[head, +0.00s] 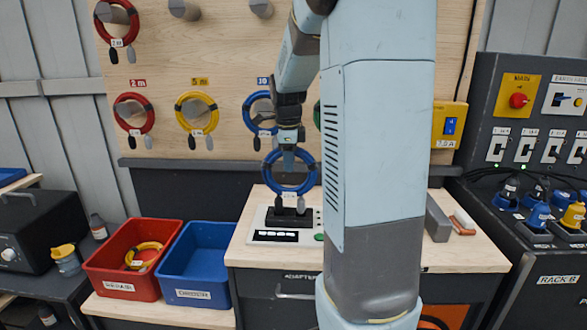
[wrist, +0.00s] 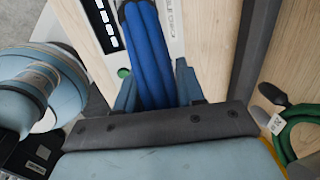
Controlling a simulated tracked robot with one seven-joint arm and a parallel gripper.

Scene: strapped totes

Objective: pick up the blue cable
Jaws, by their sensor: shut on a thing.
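A coiled blue cable (head: 313,174) with a white tag and dark plugs hangs upright from my gripper (head: 289,158). My gripper is shut on the top of the coil. In the wrist view the blue cable strands (wrist: 148,45) run between the two fingers of my gripper (wrist: 156,90). The plugs hang at a black block (head: 289,220) on a pale tester box (head: 257,226); I cannot tell whether they touch it. Another blue cable (head: 250,107) hangs on a peg behind, partly hidden by my arm.
A red bin (head: 110,273) holding a yellow cable and an empty blue bin (head: 190,276) stand left of the tester. Red and yellow coils hang on the pegboard. A green cable (wrist: 285,132) shows in the wrist view. A grey block (head: 437,220) lies right on the bench.

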